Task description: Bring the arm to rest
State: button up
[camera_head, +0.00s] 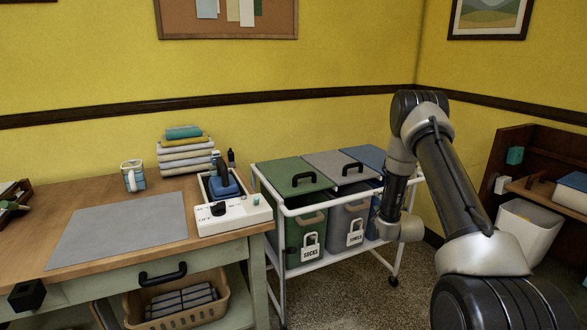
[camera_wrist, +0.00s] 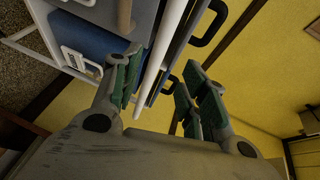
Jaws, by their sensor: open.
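My arm (camera_head: 450,180) rises at the right of the head view, bends at a high elbow, and its wrist (camera_head: 402,228) hangs down in front of the blue bin end of the laundry cart. My gripper (camera_wrist: 157,84) shows in the wrist view with its green-padded fingers apart and nothing held between them. In the head view I cannot make the fingers out. In the wrist view a white cart rail (camera_wrist: 166,50) runs behind the fingers, seen between them; I cannot tell the distance. A blue bin (camera_wrist: 90,40) lies behind the left finger.
The cart has a green lid (camera_head: 290,176), a grey lid (camera_head: 338,165) and a white rail. A wooden table (camera_head: 30,240) at left bears a grey mat (camera_head: 120,230), a white switch box (camera_head: 235,216), a mug (camera_head: 133,176) and folded cloths (camera_head: 185,157). A wooden bench (camera_head: 510,150) stands right.

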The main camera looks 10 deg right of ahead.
jog(key=s+a+f+n+g, duration=0.1)
jog(key=s+f+n+g, duration=0.55)
jog(key=s+f, duration=0.4)
jog(key=s+a+n+g+y, duration=0.1)
jog(key=s+a+n+g, duration=0.1)
jog(key=s+g, duration=0.25)
jog(key=s+a+r+n, duration=0.3)
jog(key=s+a+r, duration=0.1)
jog(key=s+r, duration=0.6)
jog(key=s+a+r+n, duration=0.3)
jog(key=s+r, duration=0.8)
jog(key=r, duration=0.6)
jog(key=s+a+r+n+y, duration=0.1)
jog(key=s+a+r+n, duration=0.3)
jog(key=s+r, duration=0.7)
notch_tip(320, 180, up, 3)
jog(key=shift+s+a+r, duration=0.15)
jog(key=shift+a+r, duration=0.05)
jog(key=shift+a, duration=0.25)
jog(key=shift+g, duration=0.3)
